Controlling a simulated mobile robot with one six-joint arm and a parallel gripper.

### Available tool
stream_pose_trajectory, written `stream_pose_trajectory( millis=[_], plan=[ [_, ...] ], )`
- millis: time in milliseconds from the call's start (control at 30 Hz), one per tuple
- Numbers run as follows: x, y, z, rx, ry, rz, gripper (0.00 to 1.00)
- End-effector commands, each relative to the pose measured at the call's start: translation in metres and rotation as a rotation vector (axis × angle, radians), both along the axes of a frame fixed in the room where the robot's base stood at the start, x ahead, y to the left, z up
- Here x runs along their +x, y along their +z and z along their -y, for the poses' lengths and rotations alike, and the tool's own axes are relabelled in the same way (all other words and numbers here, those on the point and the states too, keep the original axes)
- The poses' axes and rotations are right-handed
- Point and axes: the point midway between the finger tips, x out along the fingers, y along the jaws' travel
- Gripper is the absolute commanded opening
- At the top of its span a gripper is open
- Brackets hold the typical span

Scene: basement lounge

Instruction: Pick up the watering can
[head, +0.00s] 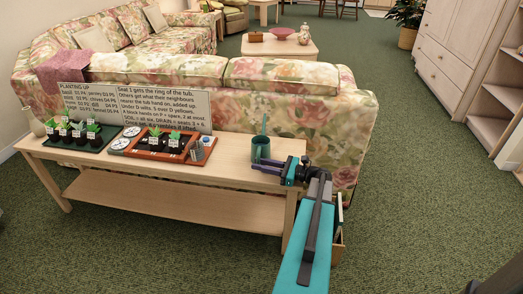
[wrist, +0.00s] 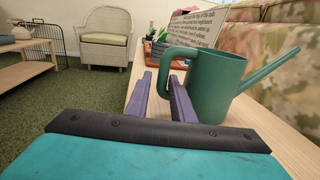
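The green watering can (head: 261,150) stands upright on the right part of the wooden console table (head: 232,165). In the wrist view the can (wrist: 218,85) is right of centre, its spout pointing up and right and its handle loop facing left. My gripper (head: 268,165) reaches in from the right at the can's near side. In the wrist view my gripper's purple fingers (wrist: 162,88) are apart, with the handle's left part showing in the gap between them. I cannot tell whether either finger touches the handle.
A planting sign (head: 137,107), a red-brown tray (head: 165,146) with potted plants and a green tray (head: 80,139) of seedlings are left of the can. The floral sofa (head: 300,100) stands close behind the table. Carpet (head: 420,190) is clear at right.

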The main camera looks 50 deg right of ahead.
Motion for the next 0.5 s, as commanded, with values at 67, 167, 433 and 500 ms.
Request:
stream_pose_trajectory(
  millis=[67,167,433,500],
  plan=[
    [0.000,0.000,0.000,0.000,0.000,0.000,0.22],
    [0.000,0.000,0.000,0.000,0.000,0.000,0.22],
    [0.014,0.001,-0.005,0.000,0.001,0.001,0.22],
    [0.022,0.002,-0.008,0.000,0.001,0.001,0.22]
  ],
)
